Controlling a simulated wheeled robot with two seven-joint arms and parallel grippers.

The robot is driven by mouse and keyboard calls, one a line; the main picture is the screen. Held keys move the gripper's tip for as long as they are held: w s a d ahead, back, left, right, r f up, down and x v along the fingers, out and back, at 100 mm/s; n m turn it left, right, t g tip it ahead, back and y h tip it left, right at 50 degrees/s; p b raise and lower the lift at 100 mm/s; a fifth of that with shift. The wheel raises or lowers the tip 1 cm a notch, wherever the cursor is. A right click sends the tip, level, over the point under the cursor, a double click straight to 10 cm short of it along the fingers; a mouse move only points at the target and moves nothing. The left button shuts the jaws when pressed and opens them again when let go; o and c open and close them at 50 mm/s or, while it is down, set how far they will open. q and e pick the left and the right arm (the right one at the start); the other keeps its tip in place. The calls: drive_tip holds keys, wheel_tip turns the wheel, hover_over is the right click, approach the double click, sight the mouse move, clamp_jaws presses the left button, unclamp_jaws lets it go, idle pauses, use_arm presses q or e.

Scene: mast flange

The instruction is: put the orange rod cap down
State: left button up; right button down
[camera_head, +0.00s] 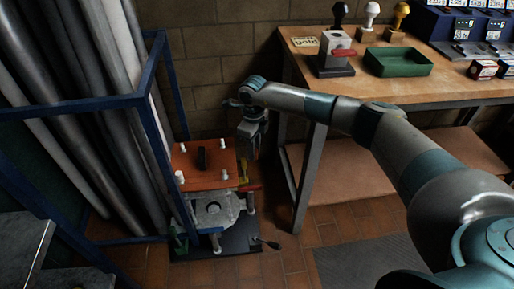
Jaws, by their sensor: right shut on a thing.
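My right gripper (248,153) points down beside the right edge of an orange-brown plate (187,158). The plate has a black handle (202,159) and white pegs near its corners, and sits on a metal stand (215,208) on the floor. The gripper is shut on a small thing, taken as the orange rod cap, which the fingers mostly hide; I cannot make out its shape. A small yellow piece (243,172) shows just below the fingertips; I cannot tell whether it touches them. My left gripper is not in view.
A red lever-like part (250,188) is at the stand's right side. A blue frame (150,120) with grey rods is close on the left. A wooden bench (440,92) at the right carries a green tray (398,62), stamps and boxes. Tiled floor (340,222) is free in front.

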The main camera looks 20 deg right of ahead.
drive_tip(key=s+a+r+n, duration=0.3)
drive_tip(key=s+r+n, duration=0.3)
drive_tip(key=n, duration=0.8)
drive_tip(key=s+a+r+n, duration=0.4)
drive_tip(key=s+r+n, duration=0.3)
drive_tip(key=r+n, duration=0.6)
drive_tip(key=shift+s+a+n, duration=0.15)
drive_tip(key=shift+a+n, duration=0.05)
drive_tip(key=shift+n, duration=0.3)
